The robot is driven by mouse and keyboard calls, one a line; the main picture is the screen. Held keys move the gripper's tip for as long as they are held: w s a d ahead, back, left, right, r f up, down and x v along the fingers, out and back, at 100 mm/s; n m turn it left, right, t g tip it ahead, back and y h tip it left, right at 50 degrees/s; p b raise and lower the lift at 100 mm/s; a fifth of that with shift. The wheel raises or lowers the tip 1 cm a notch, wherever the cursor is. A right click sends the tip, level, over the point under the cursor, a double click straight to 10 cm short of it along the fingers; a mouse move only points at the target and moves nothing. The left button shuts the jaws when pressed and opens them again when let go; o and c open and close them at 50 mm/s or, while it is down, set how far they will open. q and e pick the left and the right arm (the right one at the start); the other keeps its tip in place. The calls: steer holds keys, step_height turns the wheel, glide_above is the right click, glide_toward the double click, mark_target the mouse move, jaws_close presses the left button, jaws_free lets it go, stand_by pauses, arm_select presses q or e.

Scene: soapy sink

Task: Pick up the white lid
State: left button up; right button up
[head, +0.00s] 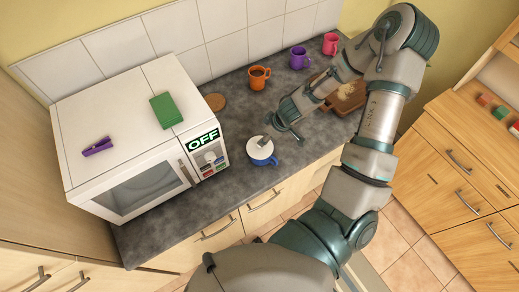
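The white lid (258,150) sits on top of a blue mug (263,161), which stands near the front edge of the dark counter, right of the microwave. My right gripper (267,139) reaches down from the upper right to the back right of the lid. My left gripper is not in view.
A white microwave (105,115) marked OFF carries a green sponge (166,110) and a purple clip (98,147). Behind stand orange (257,79), purple (299,59) and pink (330,45) mugs, a round coaster (215,102) and a wooden board (348,98). Counter left of the lid is clear.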

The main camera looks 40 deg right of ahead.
mark_target(255, 151)
steer(key=shift+x, duration=1.15)
steer(key=x, duration=0.2)
steer(key=b+x, duration=0.1)
steer(key=shift+s+a+f, duration=0.2)
steer(key=shift+s+f, duration=0.05)
steer(key=shift+f, duration=0.05)
steer(key=shift+w+f, duration=0.25)
steer(key=shift+s, duration=0.1)
steer(key=shift+c, duration=0.8)
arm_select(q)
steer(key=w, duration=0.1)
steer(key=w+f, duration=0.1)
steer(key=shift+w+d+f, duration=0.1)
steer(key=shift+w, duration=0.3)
arm_select(e)
steer(key=shift+r, duration=0.1)
jaws_close()
